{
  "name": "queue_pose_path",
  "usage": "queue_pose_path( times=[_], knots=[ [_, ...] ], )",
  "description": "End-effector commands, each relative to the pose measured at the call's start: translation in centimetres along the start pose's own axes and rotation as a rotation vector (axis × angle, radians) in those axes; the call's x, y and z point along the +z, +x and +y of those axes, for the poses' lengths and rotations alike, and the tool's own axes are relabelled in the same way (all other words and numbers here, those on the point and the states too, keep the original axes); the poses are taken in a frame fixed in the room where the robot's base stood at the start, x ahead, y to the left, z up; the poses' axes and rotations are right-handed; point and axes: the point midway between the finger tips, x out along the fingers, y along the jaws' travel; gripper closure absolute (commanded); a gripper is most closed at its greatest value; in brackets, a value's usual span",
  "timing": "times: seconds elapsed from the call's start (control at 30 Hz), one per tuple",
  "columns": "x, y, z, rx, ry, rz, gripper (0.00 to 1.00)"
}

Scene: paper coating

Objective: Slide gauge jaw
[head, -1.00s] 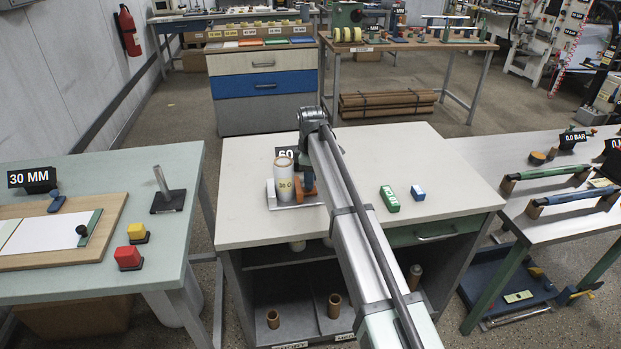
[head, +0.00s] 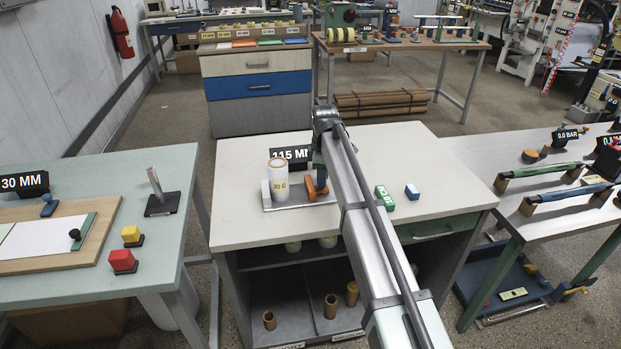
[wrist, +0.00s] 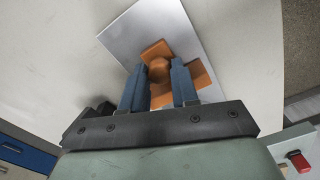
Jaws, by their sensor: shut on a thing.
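My gripper (wrist: 159,68) is shut on the orange jaw's knob, one blue-grey finger on each side. The display (head: 291,153) behind reads "115 M", its end hidden by my arm.
The table's front edge is bare. A left bench (head: 90,185) and a right bench (head: 480,165) flank it.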

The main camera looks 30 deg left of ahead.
Motion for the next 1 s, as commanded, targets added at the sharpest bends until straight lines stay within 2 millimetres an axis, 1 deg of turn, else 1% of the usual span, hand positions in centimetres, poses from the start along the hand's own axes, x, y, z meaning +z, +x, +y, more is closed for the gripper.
queue_pose_path(
  times=[0.27,0.3,0.53,0.83,0.93,1.0],
  knots=[
    [0.1,0.0,0.1,0.001,-0.002,0.0,1.0],
    [0.1,0.0,0.1,0.001,-0.002,0.0,0.68],
    [0.1,0.0,0.1,0.0,-0.001,0.0,0.46],
    [0.1,-0.2,0.1,0.0,-0.001,0.0,0.46],
    [0.1,-0.9,0.1,0.001,-0.001,0.001,0.46],
    [0.1,-1.8,0.1,0.002,-0.001,0.001,0.46]
  ],
)
